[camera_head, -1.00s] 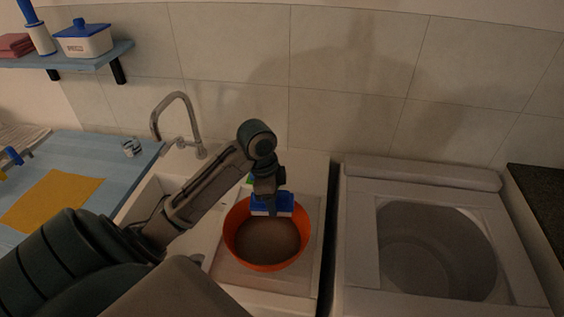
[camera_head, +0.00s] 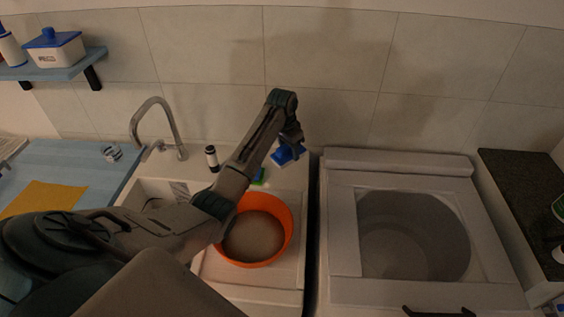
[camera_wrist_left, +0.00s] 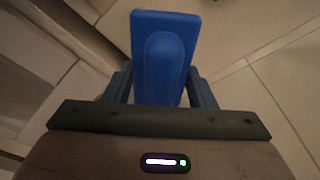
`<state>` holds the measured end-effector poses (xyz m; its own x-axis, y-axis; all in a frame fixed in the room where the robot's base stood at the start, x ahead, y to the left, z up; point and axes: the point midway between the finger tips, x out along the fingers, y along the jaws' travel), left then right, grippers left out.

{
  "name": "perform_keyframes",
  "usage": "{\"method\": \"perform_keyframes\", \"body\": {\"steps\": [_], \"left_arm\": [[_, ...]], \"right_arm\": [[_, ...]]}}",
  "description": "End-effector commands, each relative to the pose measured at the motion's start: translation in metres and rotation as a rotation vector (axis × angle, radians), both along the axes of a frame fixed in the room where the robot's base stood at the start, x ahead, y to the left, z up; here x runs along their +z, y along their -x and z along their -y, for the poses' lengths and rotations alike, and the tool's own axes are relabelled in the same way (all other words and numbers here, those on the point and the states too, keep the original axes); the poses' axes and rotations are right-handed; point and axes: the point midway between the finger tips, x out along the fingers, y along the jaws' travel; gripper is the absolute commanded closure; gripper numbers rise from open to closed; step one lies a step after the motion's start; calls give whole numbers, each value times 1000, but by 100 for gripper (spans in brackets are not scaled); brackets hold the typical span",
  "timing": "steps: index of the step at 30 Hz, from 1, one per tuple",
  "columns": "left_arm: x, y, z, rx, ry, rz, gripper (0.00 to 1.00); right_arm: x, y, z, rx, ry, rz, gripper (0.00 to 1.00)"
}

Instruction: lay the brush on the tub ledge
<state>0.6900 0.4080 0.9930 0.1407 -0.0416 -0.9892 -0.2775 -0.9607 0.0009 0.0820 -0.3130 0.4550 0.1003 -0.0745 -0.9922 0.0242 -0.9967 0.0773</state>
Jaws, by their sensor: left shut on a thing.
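The blue brush (camera_head: 285,156) is held between the fingers of my left gripper (camera_head: 293,145), at the back right corner of the white tub. In the left wrist view the brush's blue back (camera_wrist_left: 165,55) fills the space between the two fingers (camera_wrist_left: 160,88). The bristles are mostly hidden. The pale tub ledge (camera_head: 238,151) runs along the wall behind the orange basin (camera_head: 287,225). I cannot tell whether the brush touches the ledge. My right gripper is not recognisable in view.
A dark bottle with a white band (camera_head: 212,158) and a green sponge (camera_head: 259,177) are near the ledge, left of the brush. The tap (camera_head: 170,130) stands further left. An open-topped washer (camera_head: 345,230) is right of the tub, across a narrow dark gap.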

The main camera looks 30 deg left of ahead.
Motion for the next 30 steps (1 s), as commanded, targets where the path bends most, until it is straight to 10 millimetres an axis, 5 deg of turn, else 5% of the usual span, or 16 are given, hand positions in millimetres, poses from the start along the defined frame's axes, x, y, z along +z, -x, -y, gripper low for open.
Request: {"method": "perform_keyframes", "body": {"steps": [15,26,27,30], "left_arm": [[-63,1,0,-1,0,0,74],[-69,0,0,-1,-1,2,74],[-69,0,0,-1,-1,1,48],[-69,0,0,-1,-1,2,28]], "right_arm": [[25,0,-4,-2,-4,0,64],[23,0,-3,-1,-3,0,64],[23,0,-3,-1,-3,0,64],[23,0,-3,-1,-3,0,64]]}}
